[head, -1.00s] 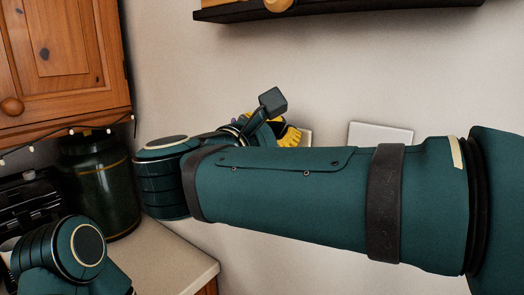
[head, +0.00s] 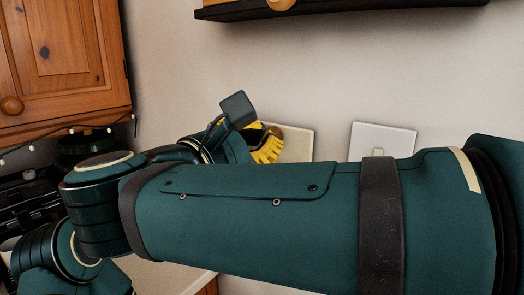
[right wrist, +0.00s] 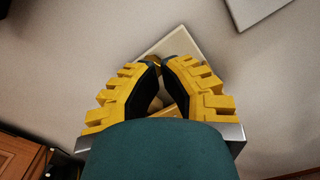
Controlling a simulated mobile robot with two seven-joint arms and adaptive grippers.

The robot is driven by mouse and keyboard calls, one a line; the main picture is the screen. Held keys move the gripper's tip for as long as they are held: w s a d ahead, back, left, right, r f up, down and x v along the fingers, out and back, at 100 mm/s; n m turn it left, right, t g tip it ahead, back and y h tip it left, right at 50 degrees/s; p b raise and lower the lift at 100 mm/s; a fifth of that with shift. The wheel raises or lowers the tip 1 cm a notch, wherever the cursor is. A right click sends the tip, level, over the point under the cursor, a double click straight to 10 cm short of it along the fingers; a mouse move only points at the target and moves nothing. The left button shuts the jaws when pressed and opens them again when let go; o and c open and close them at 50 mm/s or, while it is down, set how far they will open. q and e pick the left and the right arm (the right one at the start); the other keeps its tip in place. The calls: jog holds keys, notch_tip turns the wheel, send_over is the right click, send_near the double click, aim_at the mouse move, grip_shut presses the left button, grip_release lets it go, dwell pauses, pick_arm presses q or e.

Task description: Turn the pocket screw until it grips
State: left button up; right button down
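No pocket screw can be made out in either view. My right gripper (right wrist: 161,62) has yellow ribbed fingers with dark pads. In the right wrist view its fingers curve inward and the tips come close together in front of a cream wall plate (right wrist: 186,43). A small tan piece shows between the fingers, but I cannot tell what it is or whether it is held. In the head view the right gripper (head: 265,146) is partly hidden behind my right arm, beside the same cream plate (head: 297,144). My left gripper is not in view.
A white switch plate (head: 382,140) is on the wall to the right. A pine cabinet (head: 75,55) hangs at the upper left, and a dark shelf (head: 340,10) runs along the top. A dark jar (head: 85,147) stands at the left. My right arm hides much of the counter.

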jog(key=w, duration=0.2)
jog(key=w+r+p, duration=0.1)
jog(key=w, duration=0.1)
jog(key=shift+w+d+p, duration=0.1)
jog(key=shift+w+p, duration=0.1)
jog(key=shift+p, duration=0.1)
jog(key=shift+w+d+f+b, duration=0.1)
jog(key=shift+w+d+b, duration=0.15)
jog(key=shift+w+b, duration=0.05)
jog(key=shift+w+d, duration=0.35)
jog(key=shift+w, duration=0.2)
jog(key=shift+d, duration=0.1)
